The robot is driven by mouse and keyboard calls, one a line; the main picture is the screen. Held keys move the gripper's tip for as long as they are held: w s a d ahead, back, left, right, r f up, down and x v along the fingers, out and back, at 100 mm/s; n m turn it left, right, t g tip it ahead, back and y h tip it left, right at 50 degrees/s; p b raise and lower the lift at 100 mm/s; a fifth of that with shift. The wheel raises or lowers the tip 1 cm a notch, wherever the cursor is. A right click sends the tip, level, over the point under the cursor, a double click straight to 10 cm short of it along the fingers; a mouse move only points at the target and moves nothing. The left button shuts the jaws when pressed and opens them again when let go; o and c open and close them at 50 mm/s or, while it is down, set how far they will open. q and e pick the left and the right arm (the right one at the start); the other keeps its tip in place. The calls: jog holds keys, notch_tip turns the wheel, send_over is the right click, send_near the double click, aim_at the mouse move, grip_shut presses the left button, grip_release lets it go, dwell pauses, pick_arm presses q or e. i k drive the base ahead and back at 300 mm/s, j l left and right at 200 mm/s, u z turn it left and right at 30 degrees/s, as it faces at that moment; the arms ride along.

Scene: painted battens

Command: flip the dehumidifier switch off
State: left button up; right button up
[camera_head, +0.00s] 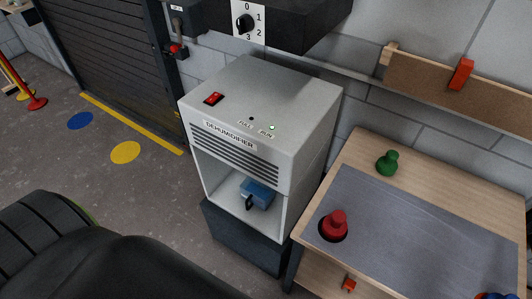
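The dehumidifier (314,119) is a light grey box standing on a dark base, with a labelled, slatted front. Its red rocker switch (213,98) sits in a black frame on the top panel, near the left corner. I cannot tell which side of the rocker is pressed. The small light by the RUN label (271,127) glows green, and the light by the FULL label (251,119) is dark. A blue container (257,194) with a black handle sits in the open bay below. Neither of my grippers is in view.
A black box with a rotary knob (245,23) overhangs behind the dehumidifier. A red-knobbed lever (175,49) is on the wall by the dark shutter (120,60). A wooden workbench (440,173) with green and red knobbed pieces stands close on the right.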

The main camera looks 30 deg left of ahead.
aim_at(214, 98)
jog(key=u, duration=1.3)
